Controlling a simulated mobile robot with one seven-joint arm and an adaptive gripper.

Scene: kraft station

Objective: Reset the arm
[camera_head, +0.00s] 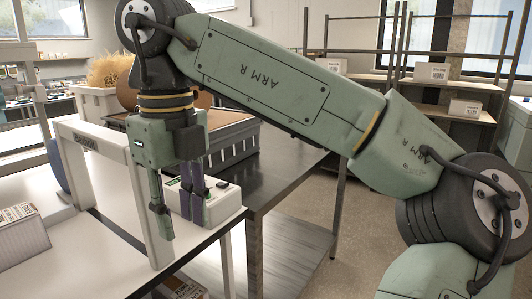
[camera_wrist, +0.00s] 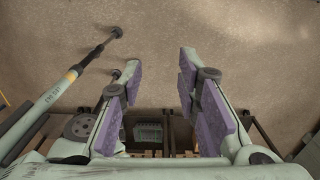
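My gripper (camera_head: 182,228) hangs fingers-down from my green arm in the head view, in front of a white arch and a small white box. In the wrist view my gripper (camera_wrist: 158,65) shows two fingers with purple pads standing apart. Nothing is between them but the view of the floor (camera_wrist: 230,30). My arm reaches across the picture from the lower right to the upper left, bent at the elbow.
The white arch (camera_head: 65,160) stands on a white table (camera_head: 75,255). The small white box (camera_head: 224,198) is beside the fingers. A grey crate (camera_head: 240,147) sits on a steel table (camera_head: 285,165) behind. A carton (camera_head: 20,235) is at left. Shelves (camera_head: 385,75) with boxes stand at the back.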

